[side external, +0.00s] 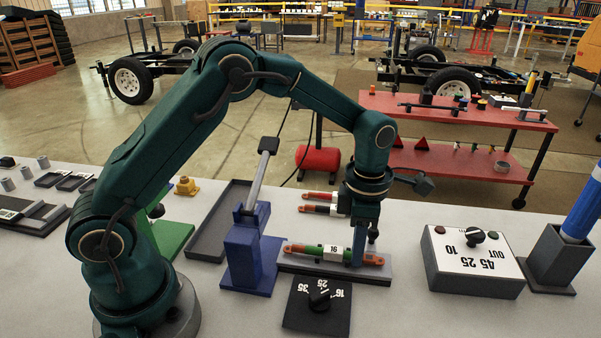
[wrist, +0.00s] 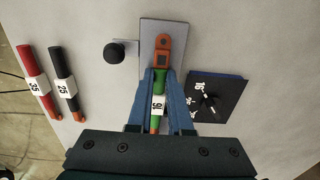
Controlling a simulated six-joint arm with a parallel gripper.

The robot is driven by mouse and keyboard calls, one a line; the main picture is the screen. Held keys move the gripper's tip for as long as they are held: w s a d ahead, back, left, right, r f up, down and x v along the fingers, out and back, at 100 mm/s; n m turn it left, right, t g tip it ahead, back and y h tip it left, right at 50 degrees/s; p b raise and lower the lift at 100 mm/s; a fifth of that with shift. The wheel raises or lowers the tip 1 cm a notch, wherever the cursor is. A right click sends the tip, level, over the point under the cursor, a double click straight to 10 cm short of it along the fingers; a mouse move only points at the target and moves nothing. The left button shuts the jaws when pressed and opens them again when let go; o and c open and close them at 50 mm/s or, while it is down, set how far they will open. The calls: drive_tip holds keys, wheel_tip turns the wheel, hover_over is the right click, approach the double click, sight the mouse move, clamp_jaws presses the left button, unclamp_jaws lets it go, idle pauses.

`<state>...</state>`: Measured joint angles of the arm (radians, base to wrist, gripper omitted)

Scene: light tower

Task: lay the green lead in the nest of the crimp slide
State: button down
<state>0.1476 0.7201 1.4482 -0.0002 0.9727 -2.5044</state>
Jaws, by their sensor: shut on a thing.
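The green lead (side external: 314,250) has copper-coloured ends and a white tag marked 16. My gripper (side external: 358,248) is shut on it, and its blue fingers clasp both sides of the lead (wrist: 158,86) in the wrist view. The lead lies lengthwise along the grey crimp slide (side external: 384,277). In the wrist view a copper lug points up the picture over the slide's plate (wrist: 164,28). I cannot tell whether the lead rests in the nest or sits just above it. The nest is mostly hidden by the lead and fingers.
A black knob (wrist: 115,52) sticks out beside the slide. A blue lever press (side external: 247,250) stands left of the slide. A dial box (side external: 317,307) is in front. Red (wrist: 36,84) and black (wrist: 66,80) leads lie behind. A larger dial box (side external: 472,262) stands right.

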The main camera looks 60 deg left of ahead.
drive_tip(key=c, duration=0.8)
unclamp_jaws()
drive_tip(key=shift+o, duration=0.2)
wheel_tip(320, 180, up, 5)
drive_tip(key=shift+f, duration=0.15)
drive_tip(key=s+a+r+m+t, duration=0.2)
drive_tip(key=s+r+m, duration=0.15)
drive_tip(key=r, duration=0.25)
drive_tip(key=s+a+r+m+t, duration=0.2)
drive_tip(key=s+r+m, duration=0.15)
drive_tip(key=r, duration=0.35)
drive_tip(key=s+f+m, duration=0.2)
drive_tip(key=s+m, duration=0.3)
drive_tip(key=m, duration=0.5)
drive_tip(key=s+a+f+m+t, duration=0.1)
drive_tip(key=s+m, duration=0.4)
drive_tip(key=m, duration=0.5)
drive_tip(key=shift+s+f+t, duration=0.15)
drive_tip(key=shift+f+t, duration=0.15)
drive_tip(key=shift+f, duration=0.55)
